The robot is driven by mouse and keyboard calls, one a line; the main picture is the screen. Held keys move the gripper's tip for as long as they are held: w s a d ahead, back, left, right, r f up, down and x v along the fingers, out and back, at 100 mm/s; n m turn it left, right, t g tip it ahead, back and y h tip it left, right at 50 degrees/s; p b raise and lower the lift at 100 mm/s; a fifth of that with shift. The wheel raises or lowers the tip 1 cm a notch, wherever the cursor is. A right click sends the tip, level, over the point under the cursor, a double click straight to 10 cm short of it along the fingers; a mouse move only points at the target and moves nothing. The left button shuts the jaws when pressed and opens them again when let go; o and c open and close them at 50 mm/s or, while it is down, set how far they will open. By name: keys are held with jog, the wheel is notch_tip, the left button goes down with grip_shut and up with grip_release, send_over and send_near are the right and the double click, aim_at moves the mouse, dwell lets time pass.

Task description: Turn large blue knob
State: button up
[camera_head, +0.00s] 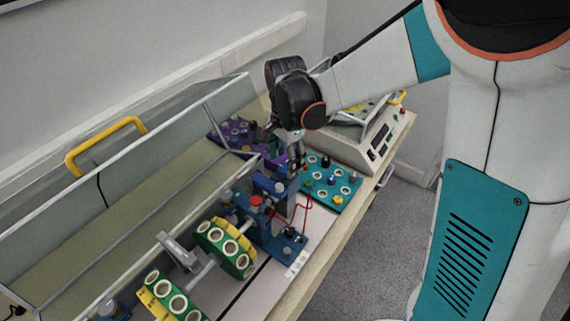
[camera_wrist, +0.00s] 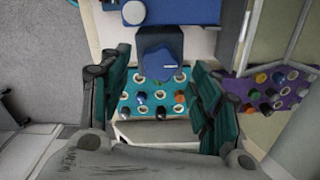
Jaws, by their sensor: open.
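In the wrist view, a large round blue knob (camera_wrist: 160,64) faces the camera on a dark blue upright block. It lies between and just beyond the fingertips of my gripper (camera_wrist: 162,75). The two dark teal fingers are spread wide, one on each side, and nothing is held. Contact with the knob cannot be told. In the head view, my gripper (camera_head: 293,152) hangs over the far end of the blue stand (camera_head: 266,187). The knob cannot be made out clearly there.
A teal board (camera_head: 342,186) with small knobs stands right of the stand, and a purple board (camera_head: 228,138) behind. Red wires hang near the stand. Green and yellow discs (camera_head: 222,250) sit in front. A clear cover with a yellow handle (camera_head: 104,143) is at left.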

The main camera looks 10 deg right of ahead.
aim_at(285, 170)
jog(key=shift+f, duration=1.2)
jog(key=c, duration=1)
jog(key=shift+c, duration=0.2)
jog(key=shift+n, duration=0.3)
